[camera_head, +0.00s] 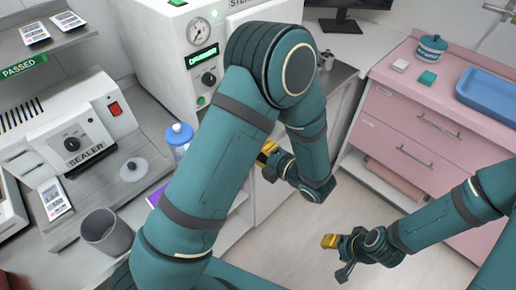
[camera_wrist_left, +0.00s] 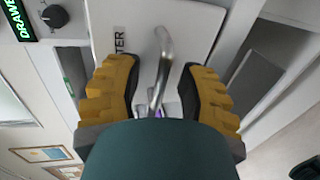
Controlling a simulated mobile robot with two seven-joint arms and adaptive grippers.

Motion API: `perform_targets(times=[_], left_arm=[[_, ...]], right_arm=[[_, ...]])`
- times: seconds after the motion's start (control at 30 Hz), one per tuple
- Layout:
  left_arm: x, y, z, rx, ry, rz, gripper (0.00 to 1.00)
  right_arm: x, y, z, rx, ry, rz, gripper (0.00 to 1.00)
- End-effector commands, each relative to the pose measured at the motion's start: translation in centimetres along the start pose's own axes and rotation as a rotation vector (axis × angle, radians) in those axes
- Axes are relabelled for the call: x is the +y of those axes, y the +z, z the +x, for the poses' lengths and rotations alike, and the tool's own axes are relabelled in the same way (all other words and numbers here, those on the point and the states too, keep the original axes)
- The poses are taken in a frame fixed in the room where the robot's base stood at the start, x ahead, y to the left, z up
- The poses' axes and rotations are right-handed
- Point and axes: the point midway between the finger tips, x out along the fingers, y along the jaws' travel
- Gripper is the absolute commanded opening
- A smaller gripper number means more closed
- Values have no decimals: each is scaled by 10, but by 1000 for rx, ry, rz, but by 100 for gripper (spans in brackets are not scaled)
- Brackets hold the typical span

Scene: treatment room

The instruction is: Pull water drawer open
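The water drawer (camera_wrist_left: 200,22) has a white front with lettering ending "TER", seen in the left wrist view; my left arm hides it in the head view. Its curved metal handle (camera_wrist_left: 162,62) sticks out toward my left gripper (camera_wrist_left: 160,92). The gripper's yellow fingers are apart, one on each side of the handle, with gaps visible. In the head view the left gripper (camera_head: 268,156) is mostly hidden behind my arm, low at the white cabinet. My right gripper (camera_head: 338,256) hangs above the floor, away from the drawer, fingers apart and empty.
A white machine (camera_head: 172,50) has a gauge and a green display, which reads "DRAWER". A sealer (camera_head: 75,140), a grey cup (camera_head: 107,232) and a blue-lidded container (camera_head: 179,138) are on the left counter. A pink cabinet (camera_head: 420,125) stands right. The floor between is clear.

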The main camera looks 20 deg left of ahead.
Motion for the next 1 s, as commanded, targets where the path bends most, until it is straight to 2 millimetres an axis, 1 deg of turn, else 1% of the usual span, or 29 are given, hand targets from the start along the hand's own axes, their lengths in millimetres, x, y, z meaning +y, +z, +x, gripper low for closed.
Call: perform_targets(times=[0.27, 0.37, 0.47, 0.8, 0.9, 1.0], left_arm=[[0, 0, -1, 0, 0, 1, 39], [0, 0, -7, -1, -1, 1, 39], [0, 1, -21, -3, -1, 1, 39], [0, 1, -88, -3, -1, 1, 39], [0, 0, -103, -2, 0, 0, 39], [0, 0, -113, -1, -1, 0, 39]], right_arm=[[0, 0, 0, 0, 0, 0, 47], [0, 0, 0, 0, 0, 0, 47], [0, 0, 0, 0, 0, 0, 47], [0, 0, 0, 0, 0, 0, 47], [0, 0, 0, 0, 0, 0, 47], [0, 0, 0, 0, 0, 0, 47]])
